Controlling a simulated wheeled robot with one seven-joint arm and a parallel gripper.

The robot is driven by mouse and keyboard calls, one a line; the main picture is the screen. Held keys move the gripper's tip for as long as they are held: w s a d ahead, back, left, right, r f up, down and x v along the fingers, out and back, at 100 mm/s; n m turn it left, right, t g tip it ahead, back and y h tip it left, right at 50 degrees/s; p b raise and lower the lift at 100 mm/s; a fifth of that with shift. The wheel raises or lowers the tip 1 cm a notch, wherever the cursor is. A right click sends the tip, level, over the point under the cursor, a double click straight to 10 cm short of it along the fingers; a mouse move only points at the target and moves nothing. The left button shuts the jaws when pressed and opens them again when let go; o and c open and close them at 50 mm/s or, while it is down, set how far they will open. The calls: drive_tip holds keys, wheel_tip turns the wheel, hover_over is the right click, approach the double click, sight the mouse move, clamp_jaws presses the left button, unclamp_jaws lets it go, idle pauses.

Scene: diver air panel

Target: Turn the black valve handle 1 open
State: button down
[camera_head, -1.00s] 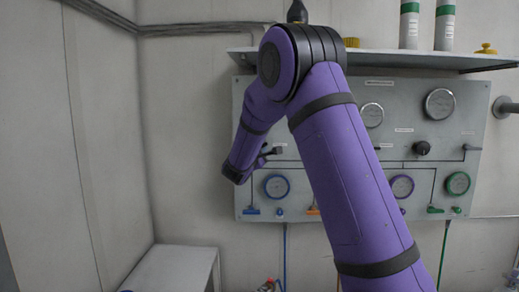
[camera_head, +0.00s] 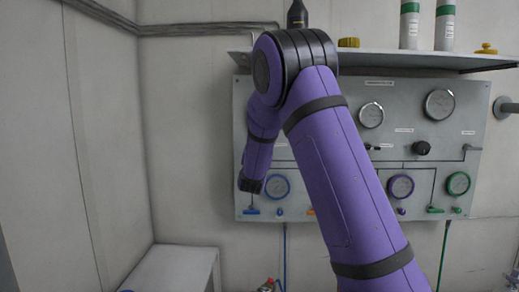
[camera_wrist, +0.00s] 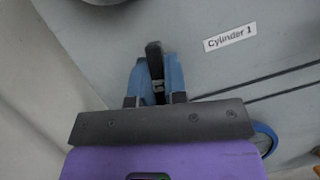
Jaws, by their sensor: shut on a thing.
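In the wrist view, the black valve handle 1 (camera_wrist: 154,50) stands out from the grey panel, just left of the "Cylinder 1" label (camera_wrist: 230,38). My gripper (camera_wrist: 157,75) has its blue fingers on both sides of the handle and is shut on it. The handle's tip shows above the fingers; its base on the panel is partly hidden by them. In the head view, my purple arm hides the fingers and this handle at the panel's left part.
The panel (camera_head: 453,136) carries gauges, a black knob (camera_head: 422,148) and small coloured valves along its bottom. A shelf (camera_head: 430,60) with cylinders runs above it. A grey bench (camera_head: 172,268) stands low at the left. A blue-rimmed gauge (camera_head: 277,187) is close to my wrist.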

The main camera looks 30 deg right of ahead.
drive_tip(key=shift+f+n+y, duration=0.15)
drive_tip(key=shift+n+y, duration=0.15)
drive_tip(key=shift+n, duration=0.4)
drive_tip(key=c, duration=1.1)
unclamp_jaws()
drive_tip(key=shift+c, duration=0.2)
drive_tip(key=shift+s+a, duration=0.1)
drive_tip(key=v, duration=1)
drive_tip(key=shift+s+f, duration=0.2)
